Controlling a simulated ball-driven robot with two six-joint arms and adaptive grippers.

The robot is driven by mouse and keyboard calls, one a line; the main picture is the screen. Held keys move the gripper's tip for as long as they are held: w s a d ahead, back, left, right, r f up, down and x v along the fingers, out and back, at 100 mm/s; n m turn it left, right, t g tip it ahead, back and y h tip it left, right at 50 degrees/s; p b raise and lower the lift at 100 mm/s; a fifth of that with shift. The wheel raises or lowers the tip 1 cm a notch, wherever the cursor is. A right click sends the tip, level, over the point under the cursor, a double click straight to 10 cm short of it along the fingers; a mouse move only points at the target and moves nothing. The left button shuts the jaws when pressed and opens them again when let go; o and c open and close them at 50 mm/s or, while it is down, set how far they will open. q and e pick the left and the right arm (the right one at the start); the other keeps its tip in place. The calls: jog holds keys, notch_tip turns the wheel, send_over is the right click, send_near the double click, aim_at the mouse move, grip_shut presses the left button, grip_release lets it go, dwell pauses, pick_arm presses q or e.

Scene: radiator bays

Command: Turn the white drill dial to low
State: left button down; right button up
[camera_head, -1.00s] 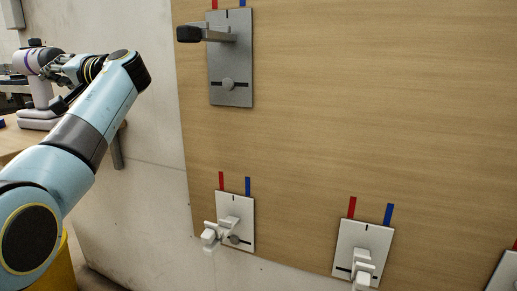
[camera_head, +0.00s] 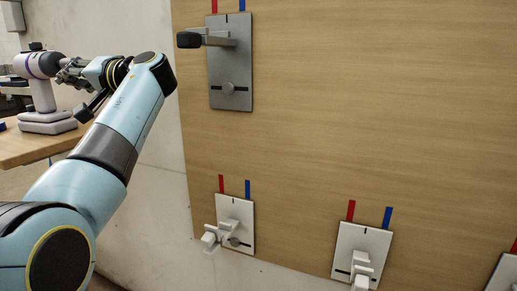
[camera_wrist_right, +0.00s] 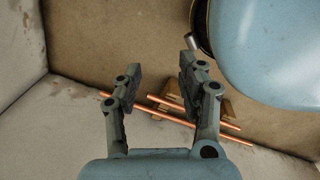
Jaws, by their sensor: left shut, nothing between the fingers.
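The white drill (camera_head: 40,88) stands upright on a wooden table at the left of the head view, with a purple band around its body. Its dial cannot be made out clearly at this size. My left gripper (camera_head: 68,72) is shut and empty, just to the right of the drill's upper body; a small gap or light contact cannot be told apart. My right gripper (camera_wrist_right: 158,80) shows in the right wrist view, open and empty, with its fingers spread above the floor.
A wooden board (camera_head: 340,120) fills the right, bearing a grey lever plate (camera_head: 231,65) and white lever plates (camera_head: 246,205) with red and blue marks. The wooden table (camera_head: 30,148) carries the drill. Copper rods (camera_wrist_right: 190,122) lie below my right gripper.

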aim_at(49, 75)
pick_arm(q)
jog(key=w+a+n+b, duration=0.2)
jog(key=a+n+b, duration=0.3)
jog(key=b, duration=0.3)
jog(key=shift+w+a+b, duration=0.2)
jog(key=shift+a+b, duration=0.15)
jog(key=shift+a, duration=0.35)
pick_arm(e)
jog(key=w+a+r+t, duration=0.2)
jog(key=w+a+r, duration=0.2)
jog(key=w+r, duration=0.5)
jog(key=shift+a+r+y, duration=0.15)
jog(key=shift+r+y, duration=0.15)
jog(key=shift+r, duration=1.05)
pick_arm(q)
jog(key=shift+w+d+r, duration=0.15)
jog(key=shift+w+r, duration=0.3)
jog(key=shift+w+f, duration=0.15)
pick_arm(e)
jog(key=shift+s+f, duration=0.1)
pick_arm(q)
jog(key=shift+w+d+f, duration=0.1)
jog(key=shift+w+f, duration=0.2)
jog(key=shift+w, duration=0.15)
pick_arm(e)
jog(key=shift+w+r, duration=0.2)
jog(key=shift+r, duration=0.05)
